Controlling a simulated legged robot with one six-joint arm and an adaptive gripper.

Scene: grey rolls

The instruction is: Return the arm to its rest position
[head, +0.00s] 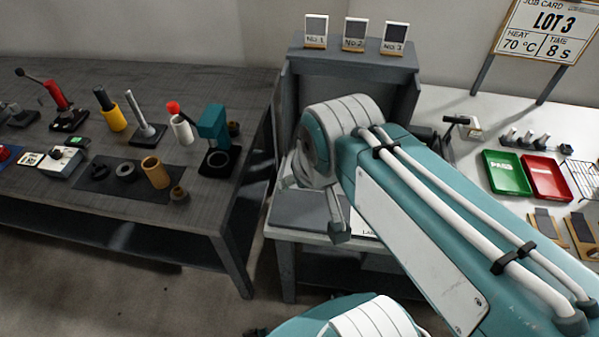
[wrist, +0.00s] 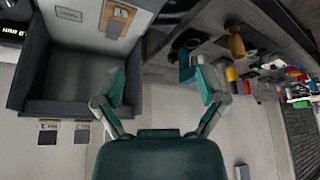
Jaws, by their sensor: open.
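My teal and white arm reaches across the head view from the lower right to a rounded grey joint near the middle.
A dark table (head: 232,222) with several tools is on the left. A grey stand with a raised back (head: 350,65) and three numbered cards is behind my arm. A white table (head: 470,108) on the right holds a green tray (head: 507,175) and a red tray (head: 547,178).

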